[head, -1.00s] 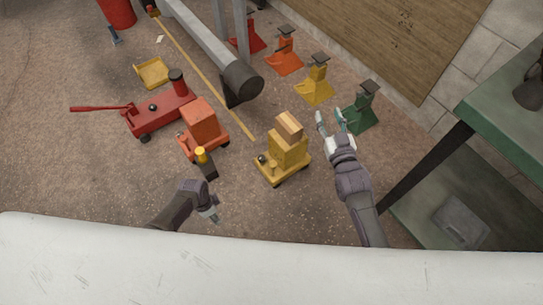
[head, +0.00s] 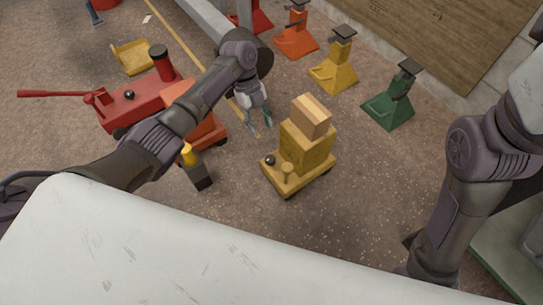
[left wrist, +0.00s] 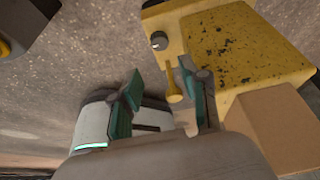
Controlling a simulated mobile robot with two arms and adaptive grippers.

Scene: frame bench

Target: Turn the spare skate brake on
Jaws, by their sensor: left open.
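A yellow skate (head: 312,173) stands on the floor at middle right, with a wooden block (head: 311,117) on top. On its near-left deck are a dark round knob (head: 269,160) and a short yellow peg (head: 287,172). My left gripper (head: 261,120) is open and empty, left of and behind the skate's block. In the left wrist view the open left fingers (left wrist: 160,95) point towards the skate's yellow deck (left wrist: 250,50); the yellow peg (left wrist: 172,82) appears between them, close to the right finger. Contact cannot be told. My right gripper is not in view.
An orange skate (head: 207,132) is partly hidden behind my left forearm. A red jack (head: 138,102) stands beyond it. Yellow (head: 334,70) and green (head: 390,105) stands are behind the yellow skate. Open floor lies to the skate's right.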

